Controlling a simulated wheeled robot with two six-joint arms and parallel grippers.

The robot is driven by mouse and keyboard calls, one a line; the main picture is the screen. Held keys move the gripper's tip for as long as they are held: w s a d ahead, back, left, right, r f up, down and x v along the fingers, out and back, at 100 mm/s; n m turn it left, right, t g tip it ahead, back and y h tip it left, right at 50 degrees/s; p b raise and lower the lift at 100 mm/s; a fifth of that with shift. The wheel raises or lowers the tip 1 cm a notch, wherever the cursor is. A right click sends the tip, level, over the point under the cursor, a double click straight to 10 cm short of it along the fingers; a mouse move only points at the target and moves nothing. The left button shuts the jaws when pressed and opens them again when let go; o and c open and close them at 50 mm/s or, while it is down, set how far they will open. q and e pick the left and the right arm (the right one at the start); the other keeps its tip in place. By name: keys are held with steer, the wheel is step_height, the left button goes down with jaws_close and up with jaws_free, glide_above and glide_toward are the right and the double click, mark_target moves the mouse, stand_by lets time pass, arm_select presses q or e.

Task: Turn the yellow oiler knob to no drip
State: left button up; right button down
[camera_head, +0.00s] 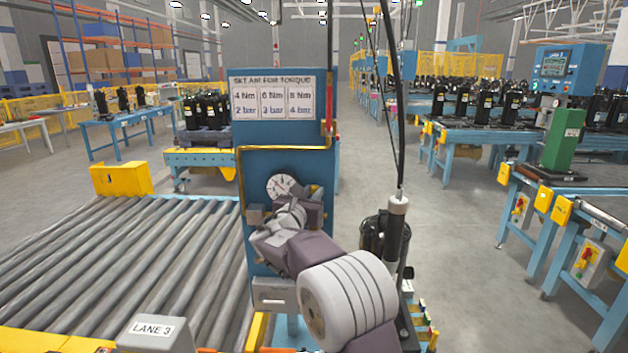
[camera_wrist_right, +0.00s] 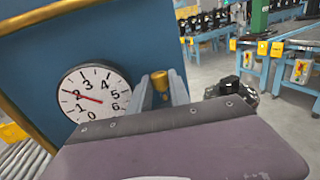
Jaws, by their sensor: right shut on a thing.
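The yellow oiler knob (camera_wrist_right: 160,80) shows in the right wrist view as a small brass-yellow cylinder in front of the blue panel (camera_wrist_right: 45,70). My right gripper (camera_wrist_right: 162,95) is shut on it, with a grey finger on each side. The lower part of the knob is hidden by the gripper body. In the head view my right gripper (camera_head: 312,194) reaches the panel just right of the gauge, and the knob cannot be made out. The oiler's drip is not visible. My left gripper is not in view.
The round white gauge (camera_wrist_right: 95,93) is beside the gripper, its red needle near 2. A torque and pressure sign (camera_head: 272,96) tops the panel. A roller conveyor (camera_head: 120,250) lies left. A black compressor (camera_head: 375,238) and a hanging tool (camera_head: 397,225) stand close right of my arm.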

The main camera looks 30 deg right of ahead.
steer(key=shift+r, duration=0.1)
steer(key=c, duration=1.2)
jaws_free()
steer(key=shift+s, duration=0.1)
